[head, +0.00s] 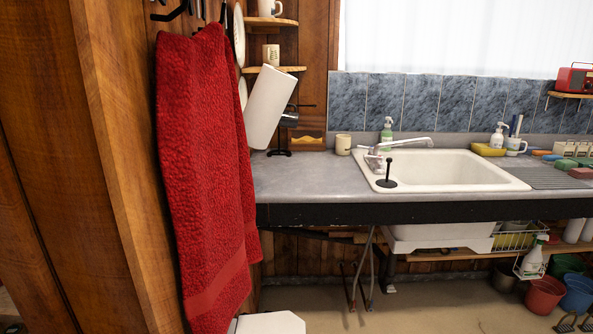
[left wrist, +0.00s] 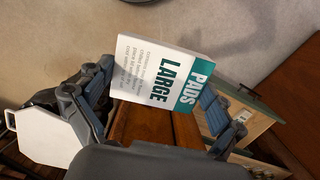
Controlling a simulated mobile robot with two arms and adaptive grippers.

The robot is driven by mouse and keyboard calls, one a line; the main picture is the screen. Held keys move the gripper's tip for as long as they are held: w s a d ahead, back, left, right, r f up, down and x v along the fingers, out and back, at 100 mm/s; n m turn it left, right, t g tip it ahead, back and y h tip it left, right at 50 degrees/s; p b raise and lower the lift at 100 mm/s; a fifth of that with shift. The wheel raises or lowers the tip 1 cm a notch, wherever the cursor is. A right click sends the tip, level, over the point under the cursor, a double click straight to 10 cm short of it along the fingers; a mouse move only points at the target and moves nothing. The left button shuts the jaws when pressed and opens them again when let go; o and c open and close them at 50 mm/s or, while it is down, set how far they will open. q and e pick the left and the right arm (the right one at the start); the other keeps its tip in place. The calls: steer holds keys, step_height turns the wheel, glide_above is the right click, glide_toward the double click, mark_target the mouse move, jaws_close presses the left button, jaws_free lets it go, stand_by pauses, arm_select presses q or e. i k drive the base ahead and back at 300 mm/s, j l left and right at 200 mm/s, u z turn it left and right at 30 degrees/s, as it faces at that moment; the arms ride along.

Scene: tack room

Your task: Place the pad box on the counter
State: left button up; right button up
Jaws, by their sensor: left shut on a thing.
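The pad box (left wrist: 152,72) is a white and teal box printed "PADS LARGE" in the left wrist view. It sits between the two fingers of my left gripper (left wrist: 150,100), which is shut on it. The grey counter (head: 310,182) shows in the head view, with bare top left of the sink. Neither the pad box nor a gripper shows in the head view. My right gripper is in neither view.
A red towel (head: 203,160) hangs in front of the counter's left end. A paper towel roll (head: 264,108), a cup (head: 343,145) and a black plunger-like item (head: 387,178) stand around the free counter. The white sink (head: 455,168) fills the middle.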

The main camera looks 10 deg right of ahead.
mark_target(284, 179)
steer(key=i+l, duration=0.15)
steer(key=l, duration=0.25)
steer(key=i+l+u, duration=0.1)
steer(key=l, duration=0.3)
steer(key=i+l, duration=0.25)
steer(key=l, duration=0.15)
steer(key=i+l+u, duration=0.1)
steer(key=l, duration=0.3)
steer(key=i+l, duration=0.2)
steer(key=l, duration=0.2)
steer(key=i+l+u, duration=0.1)
steer(key=l, duration=0.3)
steer(key=i+l, duration=0.15)
steer(key=l, duration=0.25)
